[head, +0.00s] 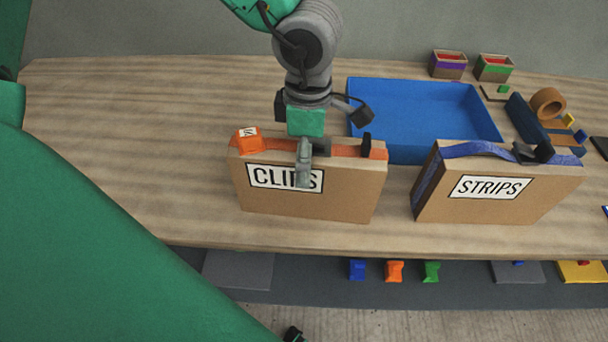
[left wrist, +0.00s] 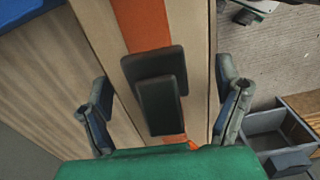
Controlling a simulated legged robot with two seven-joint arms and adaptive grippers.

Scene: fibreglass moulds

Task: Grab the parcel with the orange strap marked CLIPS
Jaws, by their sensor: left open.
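The CLIPS parcel (head: 345,205) is a tan cardboard box standing upright on the table. Its orange strap (head: 279,145) runs along the top, with an orange block at the left end and a black buckle. My left gripper (head: 304,165) is over the top of this parcel; one finger overlaps the front label, and the other is hidden behind. In the left wrist view the open fingers of my left gripper (left wrist: 164,112) lie on either side of the parcel top. Between them show the orange strap (left wrist: 143,25) and a dark handle piece (left wrist: 158,92). My right gripper is not seen.
The STRIPS parcel (head: 440,205) with a blue strap stands to the right, a gap apart. A blue tray (head: 420,105) lies behind. Small boxes (head: 448,65) and a tape roll (head: 548,103) are at the back right. The table (head: 130,130) is clear on the left.

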